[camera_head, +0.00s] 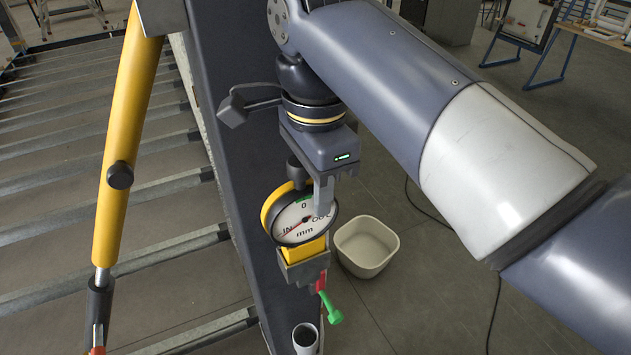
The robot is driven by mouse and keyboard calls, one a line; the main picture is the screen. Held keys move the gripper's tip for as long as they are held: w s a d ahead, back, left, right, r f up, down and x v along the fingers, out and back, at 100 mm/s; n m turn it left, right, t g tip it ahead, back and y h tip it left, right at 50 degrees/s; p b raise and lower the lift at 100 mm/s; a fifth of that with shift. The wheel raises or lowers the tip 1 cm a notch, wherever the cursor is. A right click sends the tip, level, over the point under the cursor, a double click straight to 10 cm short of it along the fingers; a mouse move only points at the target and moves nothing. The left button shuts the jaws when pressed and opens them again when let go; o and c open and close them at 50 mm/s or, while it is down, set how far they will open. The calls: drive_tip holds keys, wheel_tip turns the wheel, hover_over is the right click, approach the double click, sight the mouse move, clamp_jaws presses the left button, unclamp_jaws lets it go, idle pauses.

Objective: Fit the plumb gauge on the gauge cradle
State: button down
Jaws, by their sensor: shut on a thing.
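The plumb gauge (297,222) is a round yellow-cased dial with a white face marked "mm" and a red needle. My gripper (319,195) is above it and shut on it, with one grey finger showing in front of the dial's right part. The other finger is mostly hidden. The gauge cradle (304,270) is a small grey holder on the dark beam. The gauge's yellow lower block lines up with the cradle's top, and its lower end is hidden behind the cradle's front wall. I cannot tell whether it is fully seated.
The dark beam (233,160) runs down behind the gauge. A red and green handle (328,303) hangs below the cradle, and a white cup (305,337) is lower. A white bin (366,247) stands on the floor. A yellow strut (127,140) rises at left.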

drive_tip(key=shift+f, duration=0.5)
drive_tip(key=c, duration=1.1)
unclamp_jaws()
drive_tip(key=shift+r, duration=0.1)
wheel_tip(320, 180, up, 9)
drive_tip(key=shift+r+p, duration=0.1)
drive_tip(key=shift+p, duration=0.6)
drive_tip(key=shift+r+p, duration=0.75)
drive_tip(key=shift+r, duration=0.05)
drive_tip(key=shift+f, duration=0.2)
wheel_tip(320, 180, down, 11)
drive_tip(key=b, duration=0.3)
drive_tip(key=shift+r, duration=0.6)
